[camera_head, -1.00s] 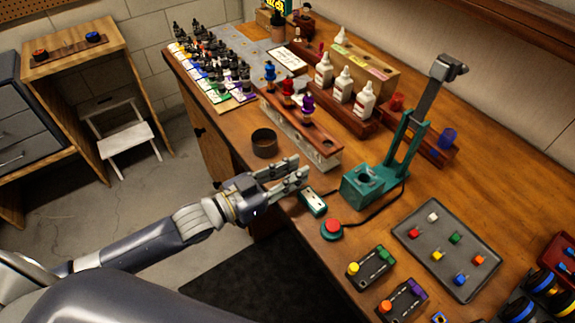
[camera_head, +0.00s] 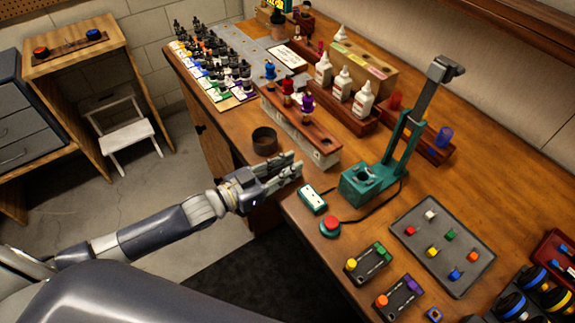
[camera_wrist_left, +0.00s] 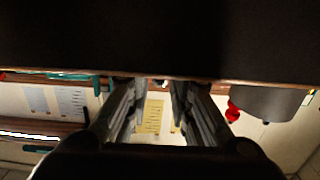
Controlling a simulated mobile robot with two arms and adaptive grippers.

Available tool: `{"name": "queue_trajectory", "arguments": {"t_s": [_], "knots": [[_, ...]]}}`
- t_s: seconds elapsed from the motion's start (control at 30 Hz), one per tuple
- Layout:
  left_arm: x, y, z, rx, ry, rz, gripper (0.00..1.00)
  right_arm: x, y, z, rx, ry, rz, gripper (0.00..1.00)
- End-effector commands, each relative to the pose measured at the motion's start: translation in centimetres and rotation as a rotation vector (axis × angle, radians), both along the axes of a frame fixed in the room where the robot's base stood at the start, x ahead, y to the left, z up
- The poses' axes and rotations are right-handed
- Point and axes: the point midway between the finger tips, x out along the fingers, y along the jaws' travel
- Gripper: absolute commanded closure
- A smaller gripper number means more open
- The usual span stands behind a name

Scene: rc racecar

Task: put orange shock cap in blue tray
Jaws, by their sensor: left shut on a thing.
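In the head view an orange cap (camera_head: 474,256) lies in the grey tray at the right. Another orange cap (camera_head: 381,300) tops a dark shock stand (camera_head: 398,300) at the bench's front edge. I cannot make out a blue tray; a small blue square piece (camera_head: 434,315) shows at the bottom edge. My right gripper is not in view.
The grey tray (camera_head: 410,245) holds several coloured caps. A green stand (camera_head: 370,183), a red button (camera_head: 331,225) and a small meter (camera_head: 312,199) stand near my gripper. A dark cup (camera_head: 264,141) and bottle racks lie behind. A red tray (camera_head: 556,247) is at far right.

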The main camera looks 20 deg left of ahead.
Motion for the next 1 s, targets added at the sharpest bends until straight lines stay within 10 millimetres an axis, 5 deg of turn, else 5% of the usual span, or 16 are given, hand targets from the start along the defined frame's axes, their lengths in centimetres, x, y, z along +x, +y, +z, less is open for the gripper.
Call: {"name": "queue_trajectory", "arguments": {"t_s": [0.13, 0.17, 0.23, 0.67, 1.0], "knots": [[0.0, 0.0, -0.6, 0.001, 0.001, 0.000, 0.87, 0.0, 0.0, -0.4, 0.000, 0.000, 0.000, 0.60], [0.0, 0.0, -0.4, 0.001, 0.001, 0.000, 0.72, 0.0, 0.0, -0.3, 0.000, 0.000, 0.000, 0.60], [0.0, 0.0, -0.4, 0.001, 0.001, 0.000, 0.59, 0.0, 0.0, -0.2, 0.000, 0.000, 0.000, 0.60], [0.0, 0.0, -0.6, -0.001, -0.001, -0.001, 0.59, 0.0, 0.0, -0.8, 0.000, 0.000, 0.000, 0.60], [-3.6, 3.4, 0.0, 0.003, 0.003, 0.000, 0.59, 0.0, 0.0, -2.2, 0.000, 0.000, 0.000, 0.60]]}}
